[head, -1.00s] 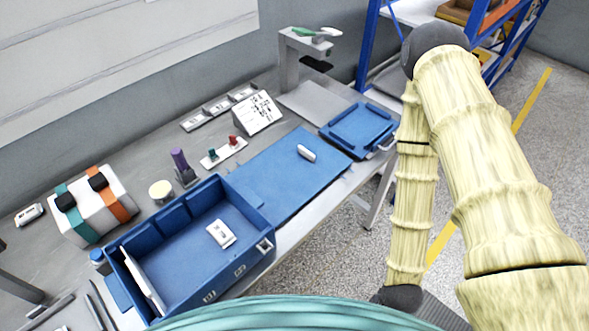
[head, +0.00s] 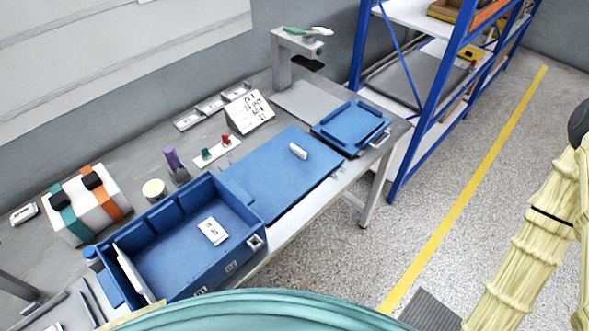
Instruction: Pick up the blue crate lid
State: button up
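My gripper is out of view; only my arm shows at the right edge, well away from the lid.
A grey stand (head: 283,62) rises behind the lid. A blue-framed shelf (head: 408,130) stands to the right. The floor right of the bench is clear.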

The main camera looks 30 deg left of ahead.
aim_at(278, 173)
jog(key=k, duration=0.8)
jog(key=u, duration=0.7)
jog(key=i, duration=0.45)
jog(key=z, duration=0.05)
